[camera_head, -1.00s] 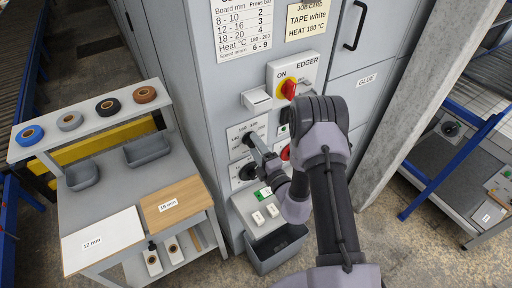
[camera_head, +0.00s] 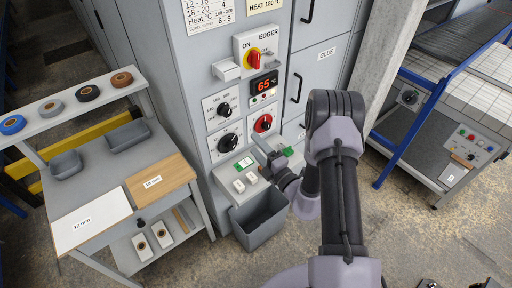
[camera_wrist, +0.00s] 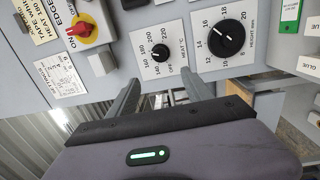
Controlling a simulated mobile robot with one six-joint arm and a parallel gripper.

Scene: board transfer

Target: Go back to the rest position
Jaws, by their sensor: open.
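My gripper (camera_head: 264,148) is in front of the grey edger cabinet (camera_head: 188,110), low by the control panel, with my arm bent down to it from the right. In the wrist view my gripper (camera_wrist: 165,88) has its two fingers apart with nothing between them. Beyond the fingers are a heat dial (camera_wrist: 160,52) and a height dial (camera_wrist: 226,38), both with black knobs. The fingertips look apart from the panel. The red and yellow edger switch (camera_head: 253,60) is higher up, above a lit display (camera_head: 264,85) reading 65.
A red knob (camera_head: 263,123) sits beside the dials. A grey bin (camera_head: 259,218) stands below the panel. A workbench (camera_head: 88,165) with tape rolls and two boards is at left. A concrete pillar (camera_head: 386,70) and a blue-framed machine (camera_head: 440,120) stand at right. Floor at lower right is mostly open.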

